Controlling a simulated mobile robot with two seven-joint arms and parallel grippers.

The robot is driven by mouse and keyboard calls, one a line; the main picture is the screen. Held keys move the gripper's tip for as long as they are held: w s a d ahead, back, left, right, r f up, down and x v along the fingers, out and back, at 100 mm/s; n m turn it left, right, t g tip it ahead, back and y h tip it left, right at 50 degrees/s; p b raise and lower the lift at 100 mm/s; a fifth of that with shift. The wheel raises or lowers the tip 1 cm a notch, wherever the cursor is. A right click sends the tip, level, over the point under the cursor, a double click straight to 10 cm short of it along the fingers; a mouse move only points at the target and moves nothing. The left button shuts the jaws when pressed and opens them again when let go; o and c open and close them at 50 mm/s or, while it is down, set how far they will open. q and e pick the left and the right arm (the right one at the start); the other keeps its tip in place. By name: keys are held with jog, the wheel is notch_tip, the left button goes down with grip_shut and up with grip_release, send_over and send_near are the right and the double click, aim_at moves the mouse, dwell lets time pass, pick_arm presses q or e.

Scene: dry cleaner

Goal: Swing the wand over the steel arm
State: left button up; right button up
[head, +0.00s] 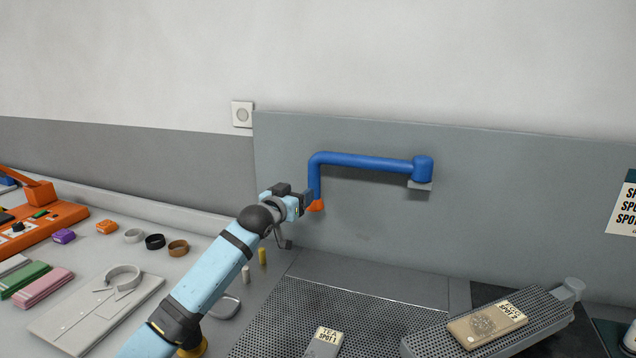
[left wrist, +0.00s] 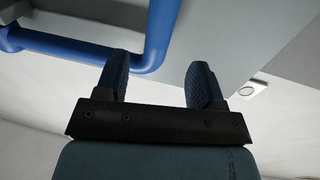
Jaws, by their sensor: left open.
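The wand (head: 365,160) is a blue pipe along the grey back panel. It rises from an orange piece (head: 316,205) at its left, bends, and runs right to a blue head (head: 422,168) with a pale underside. The steel arm (head: 540,315) is a perforated narrow board at the lower right, right of and below the wand's head. My left gripper (head: 307,198) is open by the wand's upright left part. In the left wrist view the blue pipe (left wrist: 160,30) shows beyond and partly between the open fingers (left wrist: 160,80); contact cannot be told. My right gripper is not in view.
A tan block marked TEA SPOT 2 (head: 487,324) lies on the steel arm; another labelled block (head: 324,342) lies on the perforated table (head: 290,310). A wall switch (head: 242,114) is above. Space under the wand is clear.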

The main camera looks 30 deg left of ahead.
aim_at(317, 180)
pick_arm(q)
jog(key=w, duration=0.7)
jog(key=w+a, duration=0.1)
jog(key=w, duration=0.2)
jog(key=shift+w+p, duration=0.35)
jog(key=shift+w, duration=0.05)
jog(key=shift+s+d, duration=0.1)
grip_shut()
